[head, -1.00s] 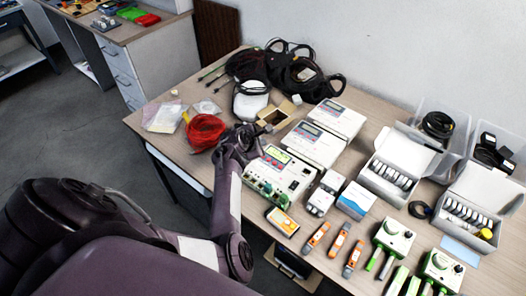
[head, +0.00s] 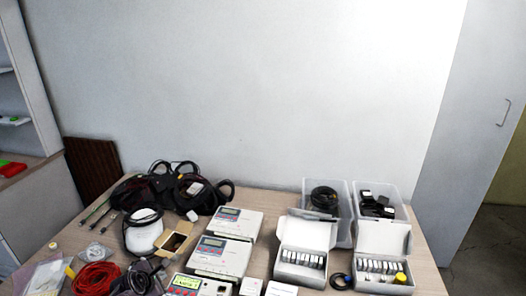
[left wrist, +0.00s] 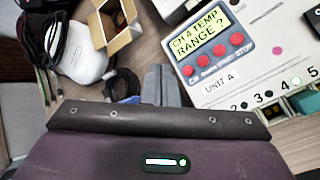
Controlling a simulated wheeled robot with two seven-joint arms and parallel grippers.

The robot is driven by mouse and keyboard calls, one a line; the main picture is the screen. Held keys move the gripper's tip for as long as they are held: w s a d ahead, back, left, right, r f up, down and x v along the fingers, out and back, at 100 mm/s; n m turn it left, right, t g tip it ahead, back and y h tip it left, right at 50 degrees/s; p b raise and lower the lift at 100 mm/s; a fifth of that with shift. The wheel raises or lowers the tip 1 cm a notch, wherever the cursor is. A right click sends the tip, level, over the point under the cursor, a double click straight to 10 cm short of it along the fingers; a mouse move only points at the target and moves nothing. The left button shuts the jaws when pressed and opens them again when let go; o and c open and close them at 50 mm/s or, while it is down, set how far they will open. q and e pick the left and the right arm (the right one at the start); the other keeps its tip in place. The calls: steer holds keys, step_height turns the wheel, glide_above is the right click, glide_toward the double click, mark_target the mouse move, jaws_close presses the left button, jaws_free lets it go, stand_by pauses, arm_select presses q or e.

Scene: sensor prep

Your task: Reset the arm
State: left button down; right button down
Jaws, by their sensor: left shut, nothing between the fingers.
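My left gripper (head: 133,284) shows at the bottom edge of the head view, between the red cable bundle (head: 95,278) and the white instrument with a green display (head: 188,283). In the left wrist view the gripper's fingers (left wrist: 160,86) are together and empty, above the table. The instrument, labelled UNIT A (left wrist: 222,82), is to their right; its display reads "CH 4 TEMP RANGE ?". Most of my left arm is below the head view. My right gripper is in neither view.
An open cardboard box (head: 176,240), a white rounded device (head: 143,232) and black cables (head: 190,186) lie near the gripper. More white instruments (head: 222,255), open boxes of small parts (head: 303,258) and clear bins (head: 328,205) stand to the right. A wall is behind the table.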

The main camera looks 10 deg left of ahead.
arm_select(q)
steer(key=s+r+m+g+y, duration=0.15)
steer(key=s+r+m, duration=0.25)
steer(key=s+m, duration=0.6)
steer(key=s+d+r+m+g+h, duration=0.15)
steer(key=s+d+r+m, duration=0.25)
steer(key=s+d+m, duration=0.55)
steer(key=s+d+r+m+g+h, duration=0.15)
steer(key=s+d+r+m, duration=0.25)
steer(key=s+d+m, duration=0.55)
step_height(320, 180, down, 34)
steer(key=s+g+b, duration=0.2)
steer(key=b, duration=0.1)
steer(key=s+a+f+g+y+b, duration=0.1)
steer(key=s+a+f+b, duration=0.1)
steer(key=s+f, duration=1.6)
steer(key=shift+s+a+f, duration=0.4)
steer(key=shift+a+f, duration=0.1)
steer(key=shift+f, duration=0.2)
